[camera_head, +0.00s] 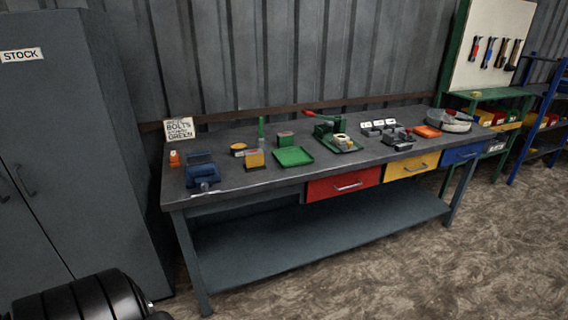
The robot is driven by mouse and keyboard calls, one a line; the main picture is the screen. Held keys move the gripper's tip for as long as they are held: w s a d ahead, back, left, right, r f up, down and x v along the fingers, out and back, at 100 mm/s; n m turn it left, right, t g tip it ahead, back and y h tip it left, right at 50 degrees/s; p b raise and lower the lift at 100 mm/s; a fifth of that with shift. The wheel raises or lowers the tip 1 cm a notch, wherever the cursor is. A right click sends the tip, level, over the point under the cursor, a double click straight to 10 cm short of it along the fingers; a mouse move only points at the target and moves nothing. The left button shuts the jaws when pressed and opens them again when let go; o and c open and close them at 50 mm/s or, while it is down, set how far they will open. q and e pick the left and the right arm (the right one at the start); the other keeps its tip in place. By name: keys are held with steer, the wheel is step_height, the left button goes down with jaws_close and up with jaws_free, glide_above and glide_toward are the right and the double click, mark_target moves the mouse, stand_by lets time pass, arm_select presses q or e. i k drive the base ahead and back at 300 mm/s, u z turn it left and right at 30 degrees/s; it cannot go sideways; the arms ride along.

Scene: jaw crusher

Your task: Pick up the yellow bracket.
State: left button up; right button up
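A small yellow block-like piece (254,159), which looks like the yellow bracket, sits on the left half of the workbench (225,183). It is upright, between the blue vise (201,170) and the green tray (293,156). Its exact shape is too small to tell. Another small yellow-topped round item (238,149) lies just behind it to the left. A pale yellow part (341,139) sits in the green hand press (330,130). Neither of my grippers is in view.
A sign (179,129) and a small orange item (175,158) stand at the bench's left end. A grey cabinet (90,130) stands at left. Small boxes, an orange tray (427,131) and a round pan (456,122) fill the bench's right. The floor in front is clear.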

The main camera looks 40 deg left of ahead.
mark_target(253, 157)
steer(key=z, duration=0.25)
steer(key=i, duration=2.15)
steer(key=u, duration=0.4)
